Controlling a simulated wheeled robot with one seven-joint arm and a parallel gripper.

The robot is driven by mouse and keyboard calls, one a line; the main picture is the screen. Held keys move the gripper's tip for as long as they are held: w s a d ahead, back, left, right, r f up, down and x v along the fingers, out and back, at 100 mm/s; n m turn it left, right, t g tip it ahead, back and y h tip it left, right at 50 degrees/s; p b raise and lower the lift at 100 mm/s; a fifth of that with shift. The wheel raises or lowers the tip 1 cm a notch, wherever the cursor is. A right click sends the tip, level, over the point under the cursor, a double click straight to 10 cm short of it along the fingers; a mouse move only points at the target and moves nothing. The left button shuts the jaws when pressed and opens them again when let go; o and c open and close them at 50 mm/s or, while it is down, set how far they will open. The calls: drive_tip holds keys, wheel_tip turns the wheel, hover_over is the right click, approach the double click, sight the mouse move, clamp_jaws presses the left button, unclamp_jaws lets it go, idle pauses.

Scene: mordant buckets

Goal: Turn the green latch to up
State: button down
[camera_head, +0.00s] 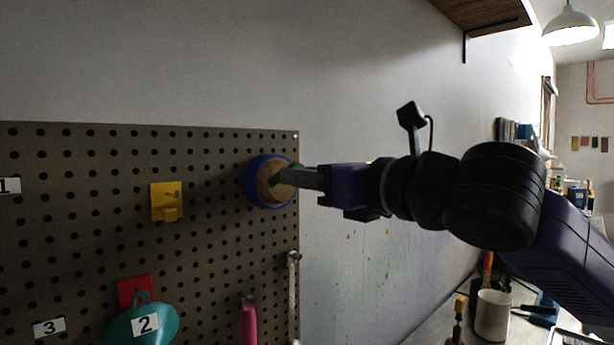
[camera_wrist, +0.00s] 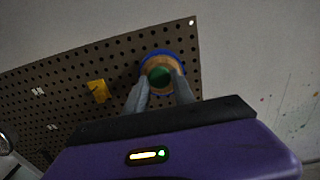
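The green latch (camera_head: 272,172) sits on a round tan disc with a blue rim (camera_head: 252,182), at the right edge of a pegboard. My gripper (camera_head: 284,177) reaches it from the right, with its fingertips at the disc, covering part of the latch in the head view. In the wrist view the latch (camera_wrist: 159,76) shows as a green patch between the two grey fingers of my gripper (camera_wrist: 161,84). The fingers stand apart, with tan disc showing around the green. Contact with the latch and the way its handle points cannot be made out.
The brown pegboard (camera_head: 100,220) also bears a yellow hook block (camera_head: 167,201), a teal item labelled 2 (camera_head: 155,308), a red plate (camera_head: 134,288) and a pink-handled tool (camera_head: 249,325). A bench with a white cup (camera_head: 492,315) stands at lower right.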

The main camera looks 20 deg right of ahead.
drive_tip(key=shift+m, duration=0.4)
drive_tip(key=m+b, duration=0.2)
drive_tip(key=m, duration=2.1)
drive_tip(key=shift+r, duration=0.1)
idle(0.6)
drive_tip(key=c, duration=1.1)
unclamp_jaws()
drive_tip(key=shift+o, duration=0.2)
drive_tip(key=b+v, duration=0.2)
drive_tip(key=v, duration=0.6)
